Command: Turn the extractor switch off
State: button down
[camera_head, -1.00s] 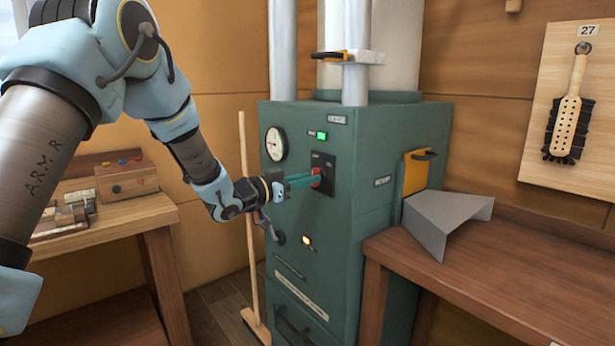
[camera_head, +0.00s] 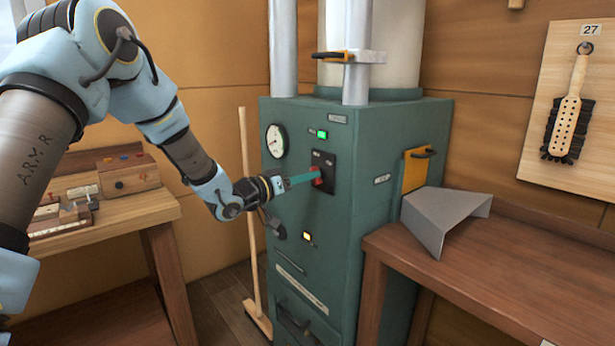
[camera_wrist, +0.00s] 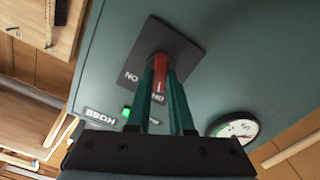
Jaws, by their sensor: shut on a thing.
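The extractor switch is a red handle (camera_head: 317,171) on a dark plate (camera_head: 322,160) on the front of a green cabinet (camera_head: 335,240). In the wrist view the red handle (camera_wrist: 161,70) sits between my two teal fingers, in front of the dark plate (camera_wrist: 183,50). My gripper (camera_head: 311,177) is shut on the handle; its fingertips also show in the wrist view (camera_wrist: 162,82). A green lamp (camera_head: 322,134) above the plate is lit. The fingers hide part of the handle and some of the plate's lettering.
A dial gauge (camera_head: 275,141) is left of the switch and a lit amber lamp (camera_head: 307,236) below. A broom (camera_head: 250,210) leans left of the cabinet. A wooden bench (camera_head: 480,255) with a grey bent sheet (camera_head: 445,215) stands right.

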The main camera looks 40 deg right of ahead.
jog(key=c, duration=0.8)
grip_release()
jog(key=a+b, duration=0.2)
jog(key=a, duration=0.8)
jog(key=shift+w+a+b, duration=0.3)
jog(key=shift+a+b, duration=0.1)
